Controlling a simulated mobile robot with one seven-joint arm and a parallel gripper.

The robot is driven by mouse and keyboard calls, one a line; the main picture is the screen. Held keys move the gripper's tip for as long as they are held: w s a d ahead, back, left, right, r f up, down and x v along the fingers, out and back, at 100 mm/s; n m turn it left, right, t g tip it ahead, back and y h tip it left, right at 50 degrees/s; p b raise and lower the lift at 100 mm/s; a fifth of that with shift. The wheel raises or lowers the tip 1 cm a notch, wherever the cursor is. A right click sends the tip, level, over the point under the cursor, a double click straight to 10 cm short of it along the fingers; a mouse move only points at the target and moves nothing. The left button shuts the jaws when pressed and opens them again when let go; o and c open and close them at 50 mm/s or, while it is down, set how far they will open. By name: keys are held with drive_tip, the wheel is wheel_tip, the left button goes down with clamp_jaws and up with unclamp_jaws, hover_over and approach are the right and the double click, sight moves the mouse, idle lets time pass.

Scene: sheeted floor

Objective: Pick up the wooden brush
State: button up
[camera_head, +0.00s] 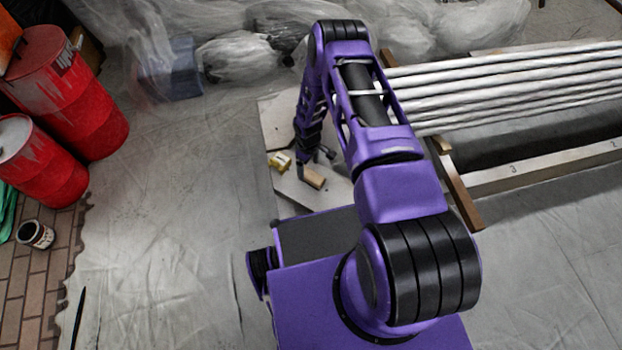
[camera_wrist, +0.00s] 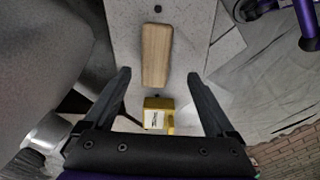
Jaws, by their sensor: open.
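The wooden brush (camera_wrist: 157,56) shows in the wrist view as a plain, light-brown, rounded block, lying lengthwise on a pale speckled board (camera_wrist: 190,20). Its bristles are not visible. In the head view the brush (camera_head: 313,178) lies on the board beside my gripper (camera_head: 314,163). In the wrist view my gripper (camera_wrist: 160,76) is open and empty, one finger to the left of the brush and one to the right. The brush's near end lies about level with the fingertips in the picture. I cannot tell the height of the fingers above it.
A yellow box-like object (camera_wrist: 158,116) lies close to the near end of the brush; it also shows in the head view (camera_head: 280,162). White pipes (camera_head: 500,85) on wooden supports lie to the right. Red barrels (camera_head: 75,90) stand at the left. Sheeted floor (camera_head: 170,220) is clear.

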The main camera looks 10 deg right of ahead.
sight(311, 175)
drive_tip(key=f, duration=0.4)
drive_tip(key=d+f+b, duration=0.1)
drive_tip(key=f, duration=0.1)
drive_tip(key=shift+f, duration=0.25)
clamp_jaws()
idle(0.3)
wheel_tip(311, 175, up, 10)
drive_tip(key=shift+p, duration=0.95)
